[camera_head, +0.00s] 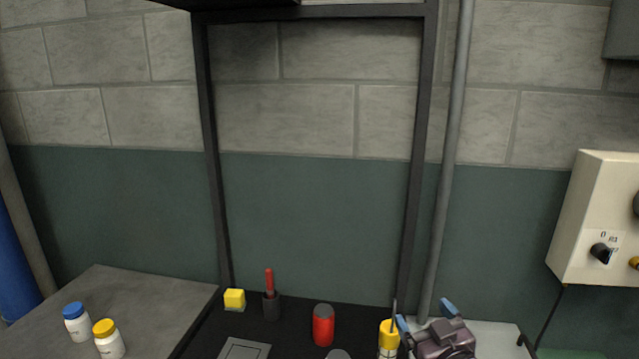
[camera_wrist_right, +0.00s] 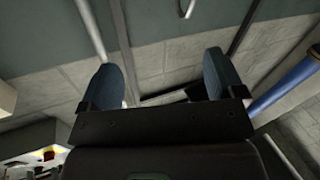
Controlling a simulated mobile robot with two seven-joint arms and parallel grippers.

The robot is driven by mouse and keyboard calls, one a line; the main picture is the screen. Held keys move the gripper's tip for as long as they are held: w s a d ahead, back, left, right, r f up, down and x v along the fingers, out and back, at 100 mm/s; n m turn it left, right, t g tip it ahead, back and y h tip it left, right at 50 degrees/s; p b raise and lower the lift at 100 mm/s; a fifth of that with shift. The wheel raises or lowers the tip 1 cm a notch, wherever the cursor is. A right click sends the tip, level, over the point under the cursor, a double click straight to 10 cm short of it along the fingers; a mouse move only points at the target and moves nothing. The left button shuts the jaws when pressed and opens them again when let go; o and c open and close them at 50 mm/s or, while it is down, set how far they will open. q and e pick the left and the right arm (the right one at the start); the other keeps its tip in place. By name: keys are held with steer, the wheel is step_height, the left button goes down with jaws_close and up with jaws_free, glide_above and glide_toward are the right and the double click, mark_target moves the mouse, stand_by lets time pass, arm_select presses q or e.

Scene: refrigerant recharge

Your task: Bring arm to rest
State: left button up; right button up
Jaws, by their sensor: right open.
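My right gripper (camera_head: 426,314) is low in the head view, right of centre, with its two blue fingers pointing up and apart. In the right wrist view the same gripper (camera_wrist_right: 165,78) is open, with nothing between its fingers. In the head view a yellow container (camera_head: 389,340) stands close to its left finger; I cannot tell whether they touch. My left gripper is not in view.
A dark bench (camera_head: 215,322) holds a red can (camera_head: 323,327), a yellow cube (camera_head: 234,299) and a dark cup (camera_head: 271,306) with a red-handled tool. Two white bottles (camera_head: 78,325) stand on the grey table (camera_head: 150,295). A control box (camera_head: 590,225) and a vertical pipe (camera_head: 447,150) are at right.

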steer(key=s+d+f+m+g+h, duration=0.1)
steer(key=s+d+f+g+h, duration=0.1)
steer(key=s+f, duration=1)
steer(key=s+d+f+m+g+h, duration=0.2)
steer(key=s+d+f+g, duration=0.2)
steer(key=s+f, duration=0.8)
steer(key=shift+s+d+f+m+b, duration=0.3)
steer(key=shift+s+d+b, duration=0.1)
steer(key=shift+s+d, duration=0.4)
